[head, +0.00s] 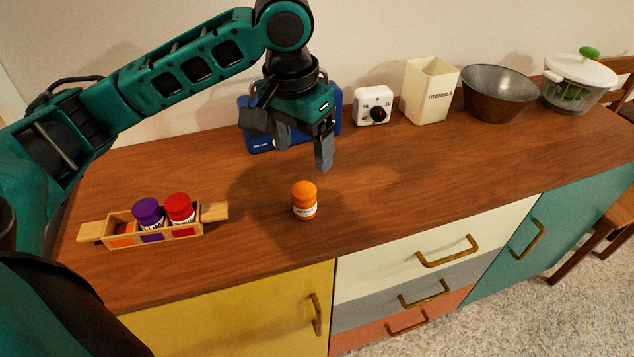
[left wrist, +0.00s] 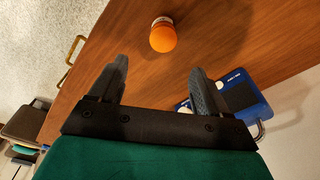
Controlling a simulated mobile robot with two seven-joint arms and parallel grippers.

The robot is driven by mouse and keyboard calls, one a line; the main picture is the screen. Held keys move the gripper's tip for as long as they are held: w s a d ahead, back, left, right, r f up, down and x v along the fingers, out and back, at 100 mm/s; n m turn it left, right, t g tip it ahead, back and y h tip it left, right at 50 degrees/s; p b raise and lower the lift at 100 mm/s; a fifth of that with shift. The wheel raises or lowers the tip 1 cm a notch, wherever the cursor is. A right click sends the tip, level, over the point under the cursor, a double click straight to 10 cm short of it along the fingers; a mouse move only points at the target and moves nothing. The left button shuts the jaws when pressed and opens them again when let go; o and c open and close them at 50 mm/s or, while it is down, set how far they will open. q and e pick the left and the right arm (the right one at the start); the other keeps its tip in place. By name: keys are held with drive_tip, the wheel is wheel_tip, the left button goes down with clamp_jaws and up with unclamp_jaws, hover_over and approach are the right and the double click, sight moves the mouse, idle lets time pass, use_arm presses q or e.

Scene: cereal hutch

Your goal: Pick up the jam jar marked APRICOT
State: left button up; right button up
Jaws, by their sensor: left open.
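An orange-lidded jar (head: 304,201) with a white label stands upright and alone on the wooden top, near the front edge. Its label is too small to read with certainty. My left gripper (head: 303,155) is open and empty above the counter, behind the jar and apart from it. In the left wrist view the jar's orange lid (left wrist: 163,38) shows beyond the two spread fingers of my left gripper (left wrist: 157,80). My right gripper is not in view.
A wooden carrier (head: 187,235) at the left holds a purple-lidded jar (head: 149,213) and a red-lidded jar (head: 179,209). A blue appliance (head: 334,111), a white timer (head: 373,106), a utensil holder (head: 429,92), a dark bowl (head: 499,92) and a salad spinner (head: 579,84) line the back.

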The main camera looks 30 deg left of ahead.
sight(303, 189)
use_arm(q)
wheel_tip(303, 189, down, 6)
drive_tip(key=shift+w+f+b, duration=0.1)
drive_tip(key=shift+b, duration=0.8)
drive_tip(key=shift+w+f, duration=0.1)
drive_tip(key=shift+f, duration=0.65)
drive_tip(key=f+b, duration=0.1)
drive_tip(key=f, duration=0.1)
drive_tip(key=f+b, duration=0.1)
drive_tip(key=f, duration=0.1)
drive_tip(key=shift+w+a+f, duration=0.1)
drive_tip(key=shift+a+f, duration=0.1)
drive_tip(key=shift+f, duration=0.2)
drive_tip(key=c, duration=1.2)
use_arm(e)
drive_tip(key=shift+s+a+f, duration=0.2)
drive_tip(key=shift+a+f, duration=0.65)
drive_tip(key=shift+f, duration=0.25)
